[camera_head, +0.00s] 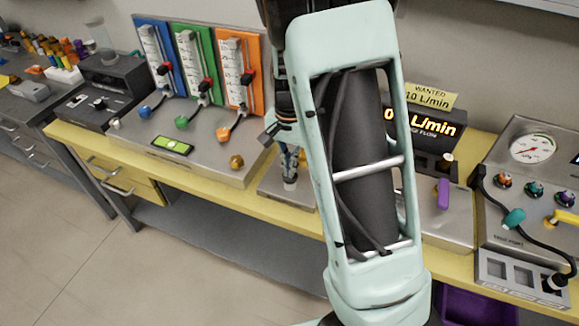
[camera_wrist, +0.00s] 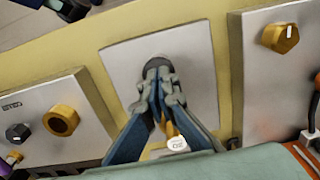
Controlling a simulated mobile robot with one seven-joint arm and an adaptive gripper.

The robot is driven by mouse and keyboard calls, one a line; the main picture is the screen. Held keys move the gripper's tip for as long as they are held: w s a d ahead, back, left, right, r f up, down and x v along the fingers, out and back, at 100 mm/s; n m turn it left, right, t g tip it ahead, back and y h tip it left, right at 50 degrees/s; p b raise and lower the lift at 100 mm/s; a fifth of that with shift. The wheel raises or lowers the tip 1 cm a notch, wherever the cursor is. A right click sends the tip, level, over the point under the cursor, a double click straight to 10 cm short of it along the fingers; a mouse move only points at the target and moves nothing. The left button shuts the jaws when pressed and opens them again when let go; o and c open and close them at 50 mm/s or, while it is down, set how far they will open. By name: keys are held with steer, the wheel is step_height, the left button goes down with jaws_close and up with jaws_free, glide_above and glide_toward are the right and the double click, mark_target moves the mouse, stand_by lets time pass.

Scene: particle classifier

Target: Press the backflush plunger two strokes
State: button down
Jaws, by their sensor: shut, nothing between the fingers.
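My gripper (camera_wrist: 160,78) is shut, its blue-grey fingers together, pointing down over a grey plate (camera_wrist: 200,52) on the yellow bench. A dark rounded top (camera_wrist: 156,62), probably the backflush plunger, shows right at the fingertips; I cannot tell whether they touch it. Behind the fingers a yellow part and a pale cap marked with a number (camera_wrist: 178,144) show partly. In the head view my gripper (camera_head: 290,168) is low over the same plate (camera_head: 269,188), above a small pale upright piece (camera_head: 290,184). My arm hides much of that spot.
To the left stands a panel with blue, green and orange flow meters (camera_head: 199,68) and a brass knob (camera_head: 236,162). To the right are a display reading (camera_head: 428,122), a purple handle (camera_head: 443,193) and a gauge panel (camera_head: 531,149) with a hose. A purple bin (camera_head: 470,306) is below.

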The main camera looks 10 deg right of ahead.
step_height(320, 180, up, 14)
steer(key=p, duration=0.2)
steer(key=shift+p, duration=0.4)
steer(key=shift+f, duration=0.1)
stand_by(0.8)
